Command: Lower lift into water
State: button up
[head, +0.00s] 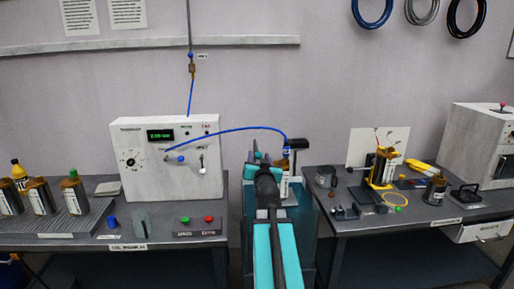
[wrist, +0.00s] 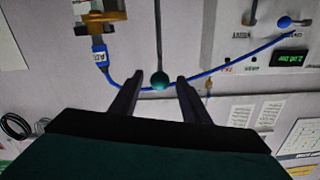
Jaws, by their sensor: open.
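My gripper (wrist: 171,77) is open in the wrist view. Its two dark fingers point at a green ball knob (wrist: 159,81) on the end of a thin grey rod. In the head view, my gripper (head: 259,165) is in front of a stand with a black top (head: 298,143). The blue tube (head: 235,128) runs from the white panel to this stand. My arm hides much of the stand, and no water is discernible.
The white control panel (head: 135,185) with a green display stands on the left bench, with brown bottles (head: 38,194) farther left. The right bench (head: 360,228) holds a yellow-framed device (head: 382,168) and small parts. A grey box machine (head: 485,140) stands at far right.

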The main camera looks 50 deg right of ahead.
aim_at(257, 148)
jog(key=shift+p+x, duration=0.5)
jog(key=shift+x, duration=3.4)
grip_shut()
